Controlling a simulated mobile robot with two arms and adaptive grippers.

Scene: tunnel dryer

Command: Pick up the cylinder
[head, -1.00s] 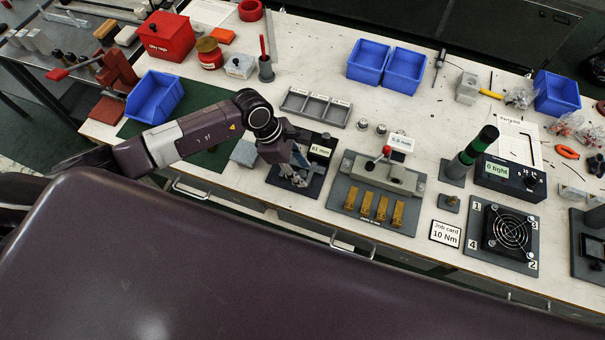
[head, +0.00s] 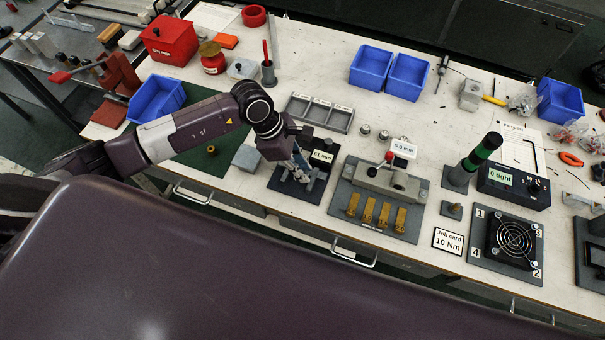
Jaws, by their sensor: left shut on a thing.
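My left gripper (head: 302,176) points down over a dark base plate (head: 277,181) with a "61 mm" display (head: 323,156). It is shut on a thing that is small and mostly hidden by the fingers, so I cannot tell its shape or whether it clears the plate. Two small metal cylinders (head: 365,130) (head: 383,135) stand on the bench right of the grey divided tray, apart from the gripper. I cannot tell which piece is the task's cylinder. My right gripper is not in view.
A grey fixture (head: 420,186) with brass blocks stands right of the gripper. A grey block (head: 246,158) lies to its left, and a grey divided tray (head: 345,118) behind it. Blue bins (head: 370,66) stand at the back. The bench front edge is close.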

